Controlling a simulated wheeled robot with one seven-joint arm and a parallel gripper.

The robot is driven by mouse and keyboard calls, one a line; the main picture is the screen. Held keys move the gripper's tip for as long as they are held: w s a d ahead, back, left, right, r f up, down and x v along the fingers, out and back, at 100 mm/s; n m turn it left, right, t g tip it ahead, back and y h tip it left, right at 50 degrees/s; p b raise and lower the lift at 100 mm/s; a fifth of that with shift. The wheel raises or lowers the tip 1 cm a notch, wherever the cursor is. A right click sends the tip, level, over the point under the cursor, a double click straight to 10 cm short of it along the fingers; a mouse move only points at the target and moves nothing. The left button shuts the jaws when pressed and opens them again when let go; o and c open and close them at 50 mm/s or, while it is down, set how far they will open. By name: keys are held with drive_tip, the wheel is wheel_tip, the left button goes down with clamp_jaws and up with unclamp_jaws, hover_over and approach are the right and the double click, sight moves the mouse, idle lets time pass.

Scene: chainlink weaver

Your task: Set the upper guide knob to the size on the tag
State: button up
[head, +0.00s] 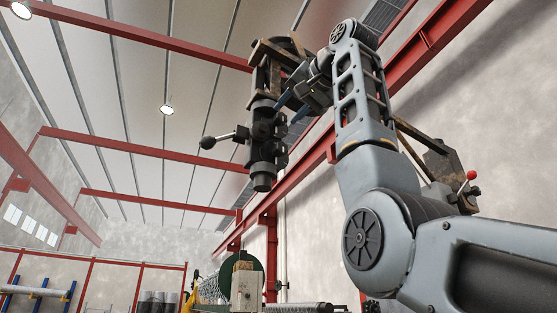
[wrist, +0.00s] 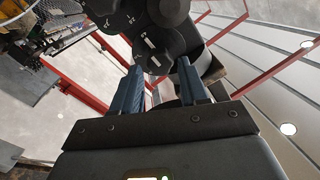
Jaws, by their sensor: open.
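My gripper (wrist: 159,68) is open, its two blue fingers pointing up in the wrist view. A dark round knob (wrist: 158,52) with pale pointer marks lies just beyond and between the fingertips; contact cannot be told. More dark round parts with pale marks (wrist: 103,20) sit at upper left of it. Which one is the upper guide knob is not clear. In the head view, my gripper (head: 287,106) is at the right side of the raised dark machine head (head: 263,145), whose knob faces are hidden there. No readable tag shows in either view.
A lever with a black ball (head: 207,142) sticks out left of the machine head. A red-knobbed lever (head: 471,175) stands behind my arm at right. Red beams cross above. Open air lies left.

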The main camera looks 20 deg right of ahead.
sight(283, 117)
drive_tip(key=shift+w+a+p, duration=0.2)
drive_tip(key=shift+w+p, duration=0.1)
drive_tip(key=shift+w, duration=0.8)
drive_tip(key=shift+w+a+p, duration=0.15)
drive_tip(key=shift+w+p, duration=0.15)
drive_tip(key=shift+w, duration=0.8)
drive_tip(key=c, duration=0.8)
